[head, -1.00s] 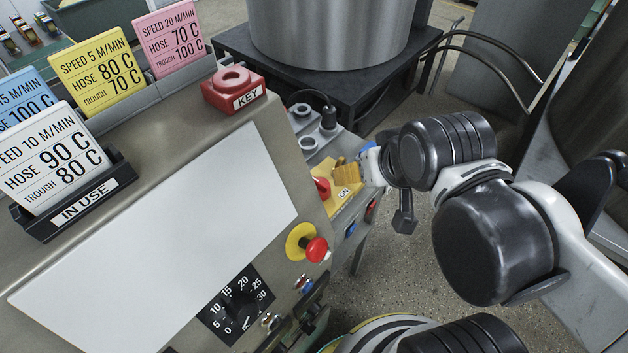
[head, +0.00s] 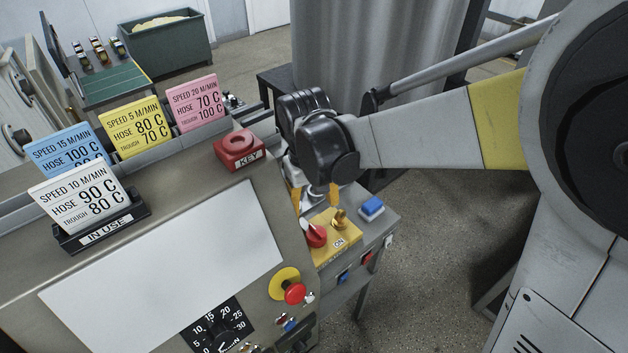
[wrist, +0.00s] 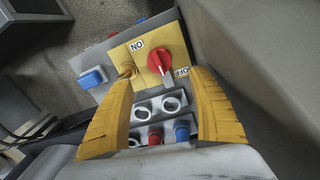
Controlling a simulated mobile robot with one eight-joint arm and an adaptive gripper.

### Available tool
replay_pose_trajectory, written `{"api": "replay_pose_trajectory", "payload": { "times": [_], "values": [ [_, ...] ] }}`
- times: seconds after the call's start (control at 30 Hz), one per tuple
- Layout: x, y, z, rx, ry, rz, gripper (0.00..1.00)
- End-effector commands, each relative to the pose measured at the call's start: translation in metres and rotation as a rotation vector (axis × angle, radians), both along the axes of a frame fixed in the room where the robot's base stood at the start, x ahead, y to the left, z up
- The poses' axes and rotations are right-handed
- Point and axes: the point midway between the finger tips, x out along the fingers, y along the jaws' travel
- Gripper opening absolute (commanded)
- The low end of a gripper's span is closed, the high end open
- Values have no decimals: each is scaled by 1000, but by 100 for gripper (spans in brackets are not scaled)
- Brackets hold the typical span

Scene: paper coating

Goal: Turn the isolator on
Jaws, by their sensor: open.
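The isolator is a red rotary knob (head: 316,237) on a yellow plate (head: 327,250), at the far end of the grey console. The red knob also shows in the wrist view (wrist: 165,60). Its pale pointer lies near the OFF label (wrist: 182,72), away from the ON label (wrist: 137,45). A brass fitting (wrist: 127,70) sits beside the knob. My gripper (head: 315,204) has its yellow fingers spread and empty, pointing down, above and behind the plate. In the wrist view the knob lies between and beyond the fingertips (wrist: 162,82), apparently untouched.
Grey sockets (wrist: 158,108) with red and blue plugs lie below the fingers in the wrist view. A blue-topped box (head: 371,206) stands right of the plate. The red KEY block (head: 239,150) and red emergency button (head: 295,293) are on the console nearby.

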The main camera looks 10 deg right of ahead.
Motion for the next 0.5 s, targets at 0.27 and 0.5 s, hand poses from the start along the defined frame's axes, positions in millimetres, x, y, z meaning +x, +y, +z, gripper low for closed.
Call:
{"api": "replay_pose_trajectory", "payload": {
  "times": [0.27,0.5],
  "values": [
    [2,-2,-49,0,0,-1,69],
    [2,-5,-91,0,-1,-1,69]
  ]
}}
